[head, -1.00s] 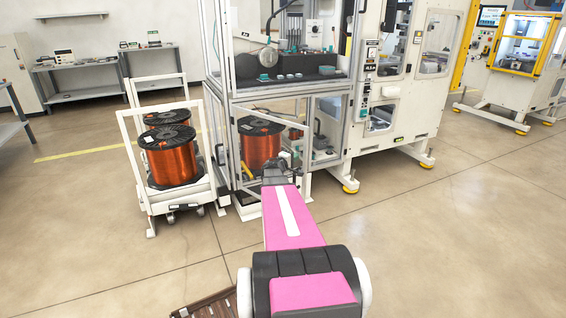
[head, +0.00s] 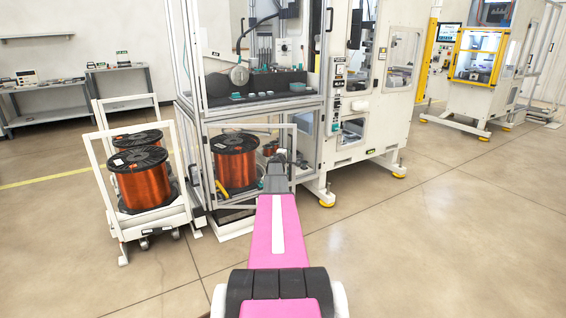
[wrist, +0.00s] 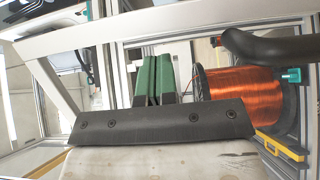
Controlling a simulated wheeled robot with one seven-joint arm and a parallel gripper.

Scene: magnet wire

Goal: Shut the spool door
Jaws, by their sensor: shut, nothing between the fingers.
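The spool door (head: 250,127) is a pale-framed, see-through panel on the lower bay of the machine. Its right edge shows apart from the cabinet post, so it seems to stand ajar; the exact angle is hard to tell. A copper wire spool (head: 235,162) is behind it in the bay and also shows at right in the wrist view (wrist: 240,95). My gripper (head: 276,160) is at the door's right side. In the wrist view its green fingers (wrist: 153,80) are together and empty, close to pale frame bars. Whether they touch the door cannot be told.
A white cart (head: 120,228) with copper spools (head: 143,180) stands left of the machine. The machine's white cabinet (head: 365,135) rises to the right. A black curved part (wrist: 265,48) hangs close at upper right in the wrist view. Open floor (head: 440,230) lies to the right.

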